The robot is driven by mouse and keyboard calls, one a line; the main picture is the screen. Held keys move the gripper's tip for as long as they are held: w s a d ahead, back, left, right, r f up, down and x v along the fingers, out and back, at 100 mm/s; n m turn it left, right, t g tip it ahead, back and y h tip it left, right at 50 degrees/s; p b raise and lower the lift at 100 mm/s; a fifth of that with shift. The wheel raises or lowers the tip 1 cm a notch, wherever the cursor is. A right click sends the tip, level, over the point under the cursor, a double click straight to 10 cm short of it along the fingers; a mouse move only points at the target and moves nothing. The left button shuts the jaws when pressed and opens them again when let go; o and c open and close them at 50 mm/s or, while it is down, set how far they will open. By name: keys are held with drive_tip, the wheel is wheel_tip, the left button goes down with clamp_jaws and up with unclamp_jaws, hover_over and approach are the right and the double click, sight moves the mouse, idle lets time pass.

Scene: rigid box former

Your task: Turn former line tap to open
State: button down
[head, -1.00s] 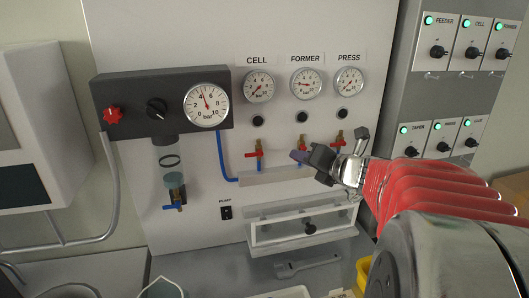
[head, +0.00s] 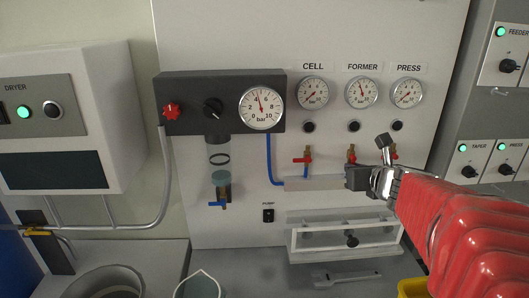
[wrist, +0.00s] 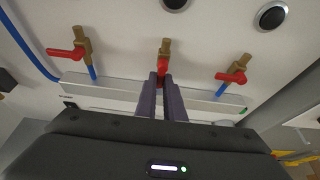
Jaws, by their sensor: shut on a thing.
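The former line tap (head: 351,153) is the middle of three brass taps, below the FORMER gauge (head: 362,91). In the wrist view its red handle (wrist: 163,66) points down toward me, in line with the pipe. My gripper (wrist: 162,80) is shut on this handle, one dark finger on each side. In the head view the gripper body (head: 360,178) covers the tap's lower part and the fingertips are hidden. The FORMER needle points up and slightly left.
The left tap (wrist: 80,50) and right tap (wrist: 234,75) flank the middle one, their red handles pointing sideways to the left. A pale manifold bar (wrist: 120,92) runs below the taps. A clear-fronted box (head: 320,243) stands lower on the panel.

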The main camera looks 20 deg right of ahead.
drive_tip(key=shift+f, duration=0.25)
drive_tip(key=c, duration=2.2)
unclamp_jaws()
drive_tip(key=o, duration=0.3)
drive_tip(key=shift+r, duration=0.15)
drive_tip(key=shift+o, duration=0.2)
drive_tip(key=shift+s+r, duration=0.1)
